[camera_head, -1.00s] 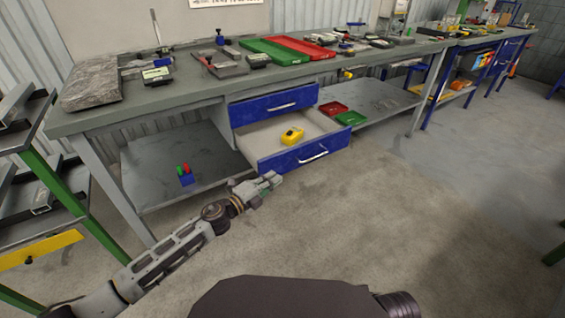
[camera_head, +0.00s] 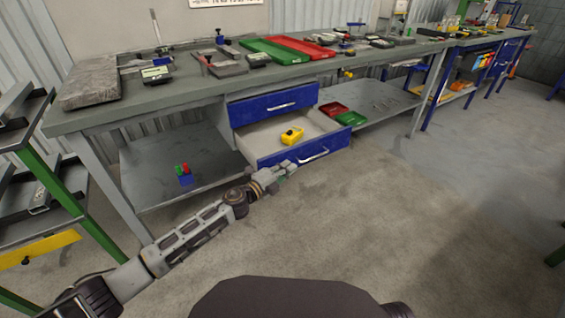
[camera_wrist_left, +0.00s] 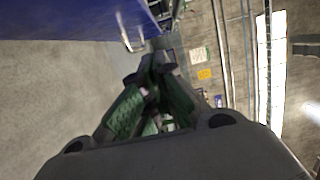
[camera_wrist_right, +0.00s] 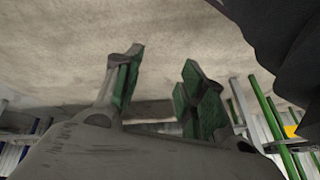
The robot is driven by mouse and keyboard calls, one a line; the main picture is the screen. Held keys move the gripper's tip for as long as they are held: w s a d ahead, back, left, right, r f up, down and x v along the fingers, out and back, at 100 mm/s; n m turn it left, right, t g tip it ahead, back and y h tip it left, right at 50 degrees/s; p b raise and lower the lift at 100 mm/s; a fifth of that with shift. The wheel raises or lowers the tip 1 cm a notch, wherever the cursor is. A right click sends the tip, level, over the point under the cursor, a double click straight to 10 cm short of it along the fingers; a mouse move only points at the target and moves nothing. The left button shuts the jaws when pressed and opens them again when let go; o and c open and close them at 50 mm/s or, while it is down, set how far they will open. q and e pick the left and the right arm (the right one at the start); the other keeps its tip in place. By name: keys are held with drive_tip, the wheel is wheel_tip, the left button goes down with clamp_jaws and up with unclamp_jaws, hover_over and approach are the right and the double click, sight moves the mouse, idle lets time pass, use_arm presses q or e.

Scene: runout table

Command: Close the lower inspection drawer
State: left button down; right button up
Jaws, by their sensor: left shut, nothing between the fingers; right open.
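The lower inspection drawer (camera_head: 277,157) is pulled out below the bench top. It has a blue front and a silver handle (camera_head: 313,157). A yellow object (camera_head: 292,135) lies inside it. My left gripper (camera_head: 287,170) is shut and empty, just in front of the drawer front near the handle's left end. In the left wrist view its fingers (camera_wrist_left: 155,72) point along the blue drawer front (camera_wrist_left: 70,18), with the handle (camera_wrist_left: 126,36) beyond the tips. Whether it touches the drawer cannot be told. My right gripper (camera_wrist_right: 160,75) is open and empty over bare floor, seen only in its wrist view.
The upper blue drawer (camera_head: 274,104) is closed. The bench top (camera_head: 185,92) carries trays and tools. Red and green bins (camera_head: 350,118) sit on the lower shelf right of the drawers. A rack (camera_head: 45,190) stands at the left. The floor in front is clear.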

sight(282, 160)
use_arm(q)
drive_tip(key=shift+w+a+b, duration=0.25)
drive_tip(key=shift+w+a, duration=0.05)
drive_tip(key=shift+w, duration=0.35)
drive_tip(key=shift+w+a+b, duration=0.3)
drive_tip(key=shift+w+a, duration=0.05)
drive_tip(key=shift+w, duration=0.25)
drive_tip(key=shift+w+a+b, duration=0.25)
drive_tip(key=shift+w+a, duration=0.05)
drive_tip(key=shift+w, duration=0.35)
use_arm(e)
drive_tip(key=shift+w+a+f+t, duration=0.1)
drive_tip(key=shift+a+f+t, duration=0.05)
drive_tip(key=shift+f, duration=0.4)
drive_tip(key=shift+w+a+f+t, duration=0.1)
drive_tip(key=shift+w+a+f, duration=0.05)
drive_tip(key=shift+f, duration=0.4)
drive_tip(key=shift+w+a+f+t, duration=0.1)
drive_tip(key=shift+a+f+t, duration=0.05)
drive_tip(key=shift+f, duration=0.4)
use_arm(q)
drive_tip(key=shift+w, duration=0.1)
